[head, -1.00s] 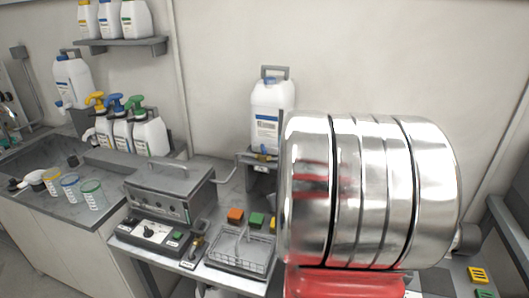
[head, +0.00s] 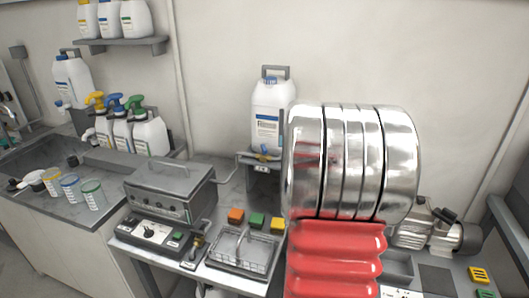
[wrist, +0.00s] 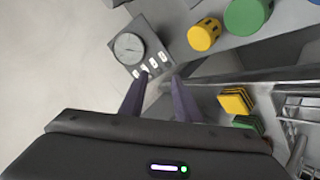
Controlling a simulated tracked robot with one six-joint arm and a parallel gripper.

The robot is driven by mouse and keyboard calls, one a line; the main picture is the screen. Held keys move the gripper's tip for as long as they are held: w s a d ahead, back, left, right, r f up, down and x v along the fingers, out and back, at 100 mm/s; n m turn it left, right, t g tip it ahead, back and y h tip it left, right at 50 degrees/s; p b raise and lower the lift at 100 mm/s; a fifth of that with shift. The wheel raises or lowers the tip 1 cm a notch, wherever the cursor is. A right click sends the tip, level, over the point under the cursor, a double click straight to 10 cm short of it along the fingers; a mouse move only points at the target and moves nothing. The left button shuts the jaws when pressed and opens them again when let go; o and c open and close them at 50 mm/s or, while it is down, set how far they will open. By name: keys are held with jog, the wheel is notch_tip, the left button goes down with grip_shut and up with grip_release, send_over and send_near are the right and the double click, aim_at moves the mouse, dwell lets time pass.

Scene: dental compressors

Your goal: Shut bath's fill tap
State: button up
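The bath (head: 168,192) is a grey lidded box with a knob panel on the bench, left of centre in the head view. A small tap (head: 264,150) with a blue lever sits under a white canister (head: 270,112) against the wall, with a thin pipe running toward the bath. Another small tap (head: 198,243) stands at the bath's front right corner. My gripper (wrist: 158,76) is open and empty in the wrist view, its two dark purple fingers apart. It does not show in the head view. No tap can be made out in the wrist view.
A grey box with a dial (wrist: 129,48) lies beyond my fingertips. Yellow (wrist: 204,34) and green (wrist: 245,15) cylinders are at upper right. A wire basket (head: 243,250) and coloured blocks (head: 257,220) stand right of the bath.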

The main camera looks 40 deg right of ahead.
jog(key=w+r+t+h, duration=0.2)
jog(key=w+r+t, duration=0.3)
jog(key=w, duration=0.1)
jog(key=m+t+y, duration=0.2)
jog(key=m+t, duration=0.1)
jog(key=t, duration=0.3)
send_near(266, 152)
jog(key=v, duration=0.3)
jog(key=shift+s+d, duration=0.1)
jog(key=shift+s, duration=0.1)
jog(key=x, duration=1.3)
jog(key=shift+w+r, duration=0.1)
jog(key=shift+w, duration=0.35)
jog(key=shift+c, duration=0.2)
grip_shut()
jog(key=shift+a, duration=0.3)
jog(key=shift+d, duration=0.25)
